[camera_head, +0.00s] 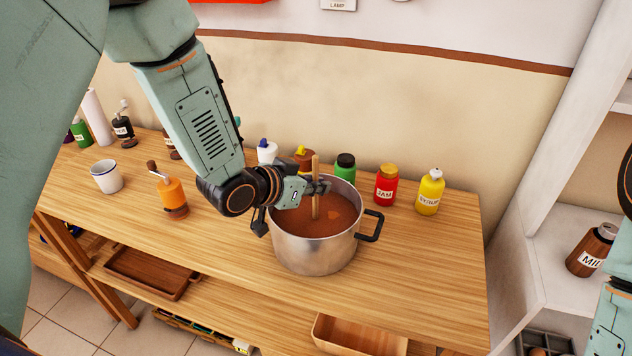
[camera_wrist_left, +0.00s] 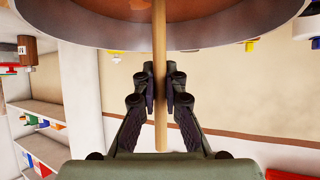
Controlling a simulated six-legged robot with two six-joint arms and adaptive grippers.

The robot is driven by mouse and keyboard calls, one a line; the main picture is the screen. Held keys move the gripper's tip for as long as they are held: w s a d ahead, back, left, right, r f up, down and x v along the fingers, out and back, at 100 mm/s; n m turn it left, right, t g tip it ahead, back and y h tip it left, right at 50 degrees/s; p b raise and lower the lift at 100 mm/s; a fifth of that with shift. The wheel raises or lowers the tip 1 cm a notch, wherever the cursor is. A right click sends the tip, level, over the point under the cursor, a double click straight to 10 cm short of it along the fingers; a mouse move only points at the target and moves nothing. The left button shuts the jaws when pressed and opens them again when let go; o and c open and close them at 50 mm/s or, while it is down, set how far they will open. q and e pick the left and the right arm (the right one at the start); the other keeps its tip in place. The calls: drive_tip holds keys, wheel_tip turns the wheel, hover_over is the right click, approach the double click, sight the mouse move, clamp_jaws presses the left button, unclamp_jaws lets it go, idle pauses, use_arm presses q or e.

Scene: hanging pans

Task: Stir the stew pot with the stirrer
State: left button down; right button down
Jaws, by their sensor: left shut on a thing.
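The stew pot (camera_head: 312,248) is a steel pot with black handles on the wooden table, filled with reddish-brown stew (camera_head: 330,215). The stirrer (camera_head: 316,170) is a wooden stick standing nearly upright in the pot, its lower end hidden in the stew. My left gripper (camera_head: 318,187) is shut on the stirrer, above the stew near the pot's rim. In the left wrist view the stirrer (camera_wrist_left: 160,60) passes between the two fingers (camera_wrist_left: 161,90), and the pot's rim (camera_wrist_left: 90,38) fills the top. My right gripper is not in view.
The table (camera_head: 430,275) right of the pot is clear.

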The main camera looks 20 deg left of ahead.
use_arm(q)
drive_tip(key=shift+w+a+f+b, duration=0.1)
drive_tip(key=shift+f+b, duration=0.3)
drive_tip(key=shift+f, duration=0.4)
drive_tip(key=shift+f+b, duration=0.6)
drive_tip(key=shift+f, duration=0.4)
drive_tip(key=shift+s, duration=0.2)
